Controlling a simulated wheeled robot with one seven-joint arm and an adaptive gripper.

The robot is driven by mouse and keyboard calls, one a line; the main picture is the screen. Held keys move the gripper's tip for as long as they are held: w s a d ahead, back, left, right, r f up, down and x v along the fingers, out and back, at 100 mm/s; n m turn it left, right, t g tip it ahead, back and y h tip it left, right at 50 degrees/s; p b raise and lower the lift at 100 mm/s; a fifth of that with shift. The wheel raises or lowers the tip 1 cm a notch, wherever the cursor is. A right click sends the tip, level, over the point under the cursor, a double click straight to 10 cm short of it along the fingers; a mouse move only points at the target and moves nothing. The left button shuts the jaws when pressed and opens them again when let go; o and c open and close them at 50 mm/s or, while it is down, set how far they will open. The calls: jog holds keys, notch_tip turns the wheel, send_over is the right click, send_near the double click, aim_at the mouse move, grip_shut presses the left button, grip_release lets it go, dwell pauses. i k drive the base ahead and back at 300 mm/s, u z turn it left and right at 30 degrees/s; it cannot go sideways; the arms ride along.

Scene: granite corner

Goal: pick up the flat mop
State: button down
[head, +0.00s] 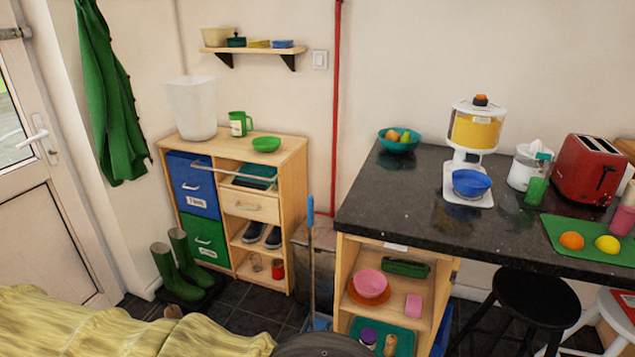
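The flat mop (311,212) stands upright in the gap between the wooden cabinet and the counter's shelf unit. Its thin handle has a blue grip at the top. A blue part at floor level (319,324) looks like its head, partly hidden by a dark rounded shape at the bottom edge that I cannot identify. My gripper is not in view.
The wooden cabinet (282,160) is left of the mop. The dark counter (420,205), with shelves below, is close on its right. A grey box (322,262) stands behind it. Green boots (180,265) and yellow fabric (110,325) are lower left. A black stool (532,295) is right.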

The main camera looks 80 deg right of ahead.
aim_at(316, 324)
jog(key=z, duration=2.7)
